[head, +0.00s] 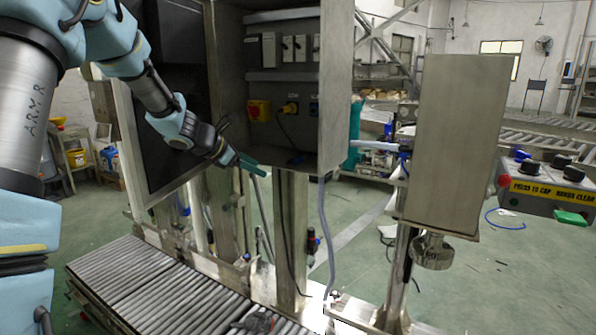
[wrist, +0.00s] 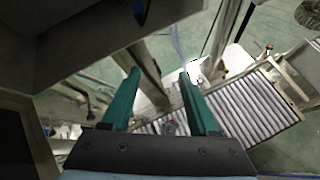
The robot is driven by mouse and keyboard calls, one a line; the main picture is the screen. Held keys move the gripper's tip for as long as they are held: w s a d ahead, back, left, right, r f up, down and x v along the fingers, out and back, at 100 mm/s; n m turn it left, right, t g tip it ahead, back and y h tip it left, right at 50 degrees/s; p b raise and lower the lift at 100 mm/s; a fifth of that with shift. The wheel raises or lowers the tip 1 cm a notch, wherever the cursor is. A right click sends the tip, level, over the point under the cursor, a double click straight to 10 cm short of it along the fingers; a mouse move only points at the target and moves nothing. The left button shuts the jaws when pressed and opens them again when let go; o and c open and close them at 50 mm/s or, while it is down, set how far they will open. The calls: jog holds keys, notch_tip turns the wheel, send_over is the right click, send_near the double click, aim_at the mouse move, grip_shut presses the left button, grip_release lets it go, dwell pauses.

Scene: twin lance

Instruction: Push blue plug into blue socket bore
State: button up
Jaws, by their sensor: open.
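A small dark blue piece, which looks like the blue plug (head: 295,157), lies on the floor of the open grey cabinet (head: 338,90). A dark blue fitting, which looks like the blue socket (head: 314,104), is on the cabinet's back panel at the right; its bore is too small to make out. My gripper (head: 258,167) has teal fingers and is just outside the cabinet's lower left front, left of the plug and apart from it. In the wrist view my gripper (wrist: 160,77) is open with nothing between its fingers. Neither plug nor socket can be made out there.
A yellow plug-like fitting (head: 290,107) with a dark cable and a yellow box with a red button (head: 259,110) sit left of the blue socket. The cabinet door (head: 170,110) stands open at the left. A roller conveyor (head: 160,285) runs below.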

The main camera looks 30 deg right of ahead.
aim_at(292, 160)
jog(key=w+d+n+p, duration=0.1)
jog(key=w+d, duration=0.1)
jog(key=d, duration=0.3)
jog(key=w+d+f+n+h+p, duration=0.1)
jog(key=w+d, duration=0.1)
jog(key=d, duration=0.3)
jog(key=w+d+n+t+h+p, duration=0.1)
jog(key=w+d+n+p, duration=0.1)
jog(key=d, duration=0.2)
jog(key=shift+d+f, duration=0.25)
jog(key=shift+d, duration=0.15)
jog(key=shift+w+d+f, duration=0.15)
jog(key=shift+d+f, duration=0.15)
jog(key=shift+d, duration=0.1)
grip_shut()
